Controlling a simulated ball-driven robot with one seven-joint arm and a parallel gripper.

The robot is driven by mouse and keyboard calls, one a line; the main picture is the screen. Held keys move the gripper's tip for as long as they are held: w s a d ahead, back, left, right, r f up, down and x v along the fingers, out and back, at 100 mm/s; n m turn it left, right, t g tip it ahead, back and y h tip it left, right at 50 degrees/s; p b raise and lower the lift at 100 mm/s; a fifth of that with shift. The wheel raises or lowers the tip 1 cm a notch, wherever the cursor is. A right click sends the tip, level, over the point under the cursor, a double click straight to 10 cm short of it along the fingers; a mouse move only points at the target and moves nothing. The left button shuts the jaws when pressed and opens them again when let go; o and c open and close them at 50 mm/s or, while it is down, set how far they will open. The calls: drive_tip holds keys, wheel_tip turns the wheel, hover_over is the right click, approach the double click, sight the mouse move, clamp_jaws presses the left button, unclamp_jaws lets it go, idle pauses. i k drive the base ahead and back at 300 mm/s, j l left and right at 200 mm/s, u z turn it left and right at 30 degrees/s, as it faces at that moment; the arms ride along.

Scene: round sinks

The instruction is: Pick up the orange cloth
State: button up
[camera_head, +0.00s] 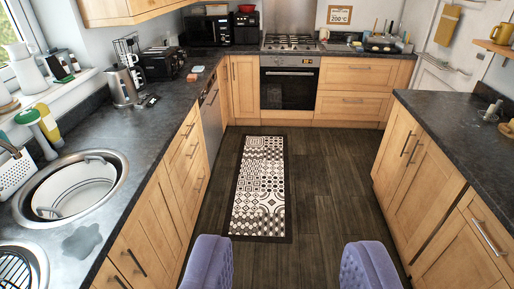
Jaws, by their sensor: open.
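A mustard-orange cloth (447,25) hangs on the white door at the upper right, far from my gripper. A small orange-pink item (197,69) lies on the left counter towards the back; it is too small to tell whether it is cloth. My gripper (288,264) shows at the bottom edge as two purple padded fingers. They are wide apart with nothing between them. It is in the open floor area, away from both items.
The left counter (172,112) holds a round sink (72,187), kettle (122,85) and toaster. The oven (288,88) stands at the back. A right counter (450,122) juts in. The floor between, with a patterned rug (260,185), is clear.

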sight(192, 78)
drive_tip(key=i, duration=4.5)
drive_tip(key=i+u, duration=0.3)
drive_tip(key=i, duration=0.2)
drive_tip(key=i+l+u, duration=0.25)
drive_tip(key=i, duration=0.2)
drive_tip(key=i+j+u, duration=0.15)
drive_tip(key=i+u, duration=0.75)
drive_tip(key=i+l+u, duration=0.2)
drive_tip(key=i+u, duration=0.25)
drive_tip(key=k, duration=0.1)
